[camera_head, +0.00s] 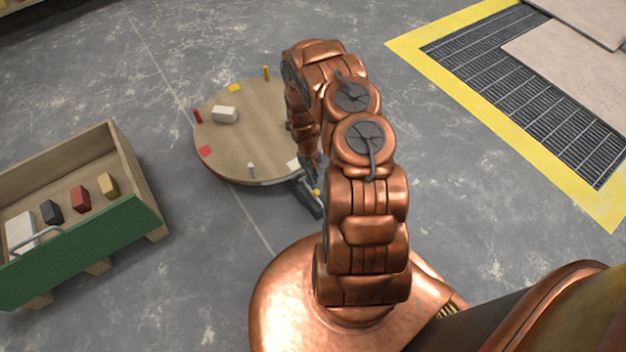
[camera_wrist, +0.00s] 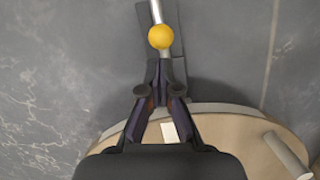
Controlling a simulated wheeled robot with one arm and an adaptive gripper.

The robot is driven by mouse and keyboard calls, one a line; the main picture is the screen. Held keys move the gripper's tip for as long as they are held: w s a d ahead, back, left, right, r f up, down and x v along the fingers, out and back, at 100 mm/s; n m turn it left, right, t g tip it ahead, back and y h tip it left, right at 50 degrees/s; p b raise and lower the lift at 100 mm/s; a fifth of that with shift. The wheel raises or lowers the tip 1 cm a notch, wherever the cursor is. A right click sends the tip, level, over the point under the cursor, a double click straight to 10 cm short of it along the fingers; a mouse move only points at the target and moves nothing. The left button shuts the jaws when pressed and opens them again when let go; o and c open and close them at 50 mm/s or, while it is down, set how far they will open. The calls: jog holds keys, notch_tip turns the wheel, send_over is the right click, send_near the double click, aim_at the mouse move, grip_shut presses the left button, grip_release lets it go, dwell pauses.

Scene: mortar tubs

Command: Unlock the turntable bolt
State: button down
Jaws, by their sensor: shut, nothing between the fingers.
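The round wooden turntable (camera_head: 243,150) stands on the floor, partly hidden behind my arm. At its near right edge is the dark bolt mount (camera_head: 311,202) with a yellow ball knob (camera_head: 316,192). In the wrist view the yellow knob (camera_wrist: 161,37) sits on a silver rod (camera_wrist: 157,12) over a dark grey plate (camera_wrist: 150,70). My gripper (camera_head: 312,178) is shut and empty. In the wrist view its fingertips (camera_wrist: 166,64) lie just below the knob in the picture; I cannot tell whether they touch it. The turntable's rim (camera_wrist: 210,108) lies below the fingers.
The turntable carries a white block (camera_head: 225,114), coloured patches and small upright pegs, including a grey one (camera_head: 251,170). A green-fronted wooden crate (camera_head: 95,245) with several blocks stands at left. A yellow-edged floor grating (camera_head: 520,95) lies at right. Floor between is clear.

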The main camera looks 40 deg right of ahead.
jog(key=p+v, duration=0.2)
jog(key=v, duration=0.4)
jog(key=shift+w+r, duration=0.15)
jog(key=shift+r, duration=0.1)
jog(key=s+a+r+p, duration=0.1)
jog(key=a+r+p, duration=0.25)
jog(key=r, duration=1.15)
jog(key=s+a+r+h+p, duration=0.15)
jog(key=r+p, duration=0.35)
jog(key=r, duration=0.9)
jog(key=a+r+p, duration=0.3)
jog(key=r+p, duration=0.2)
jog(key=r, duration=1)
jog(key=s+a+r+n+p, duration=0.1)
jog(key=s+a+r+p, duration=0.3)
jog(key=s+r, duration=0.4)
jog(key=s+a+r+n+p, duration=0.1)
jog(key=s+a+r+p, duration=0.4)
jog(key=s+r, duration=0.3)
jog(key=s+a+r+t+p, duration=0.1)
jog(key=s+a+r+p, duration=0.4)
jog(key=r, duration=0.9)
jog(key=s, duration=0.3)
jog(key=shift+a+r+n+y, duration=0.15)
jog(key=shift+a+n+y, duration=0.15)
jog(key=shift+n+y, duration=0.1)
jog(key=shift+s, duration=0.1)
